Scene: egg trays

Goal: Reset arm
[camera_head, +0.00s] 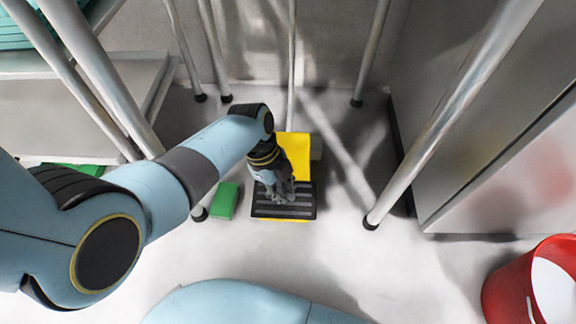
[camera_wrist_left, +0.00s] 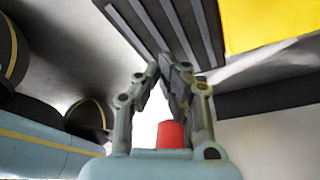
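My left arm (camera_head: 170,180) reaches in from the left in the head view. Its gripper (camera_head: 280,197) is low, in front of a yellow object (camera_head: 297,145) and over a black ridged plate (camera_head: 283,212); I cannot tell whether it touches the plate. In the left wrist view the two fingers (camera_wrist_left: 160,66) converge with their tips together, and nothing shows held between them. The ridged plate (camera_wrist_left: 165,25) and the yellow object (camera_wrist_left: 268,22) lie beyond the tips. A red shape (camera_wrist_left: 170,134) shows between the finger bases. My right gripper is out of view.
Several metal poles, such as one at the right (camera_head: 440,125), stand around the arm. A green block (camera_head: 224,201) lies beside the plate. A metal shelf (camera_head: 85,95) is at left, a grey cabinet (camera_head: 480,150) at right. A red bucket (camera_head: 508,290) stands at lower right.

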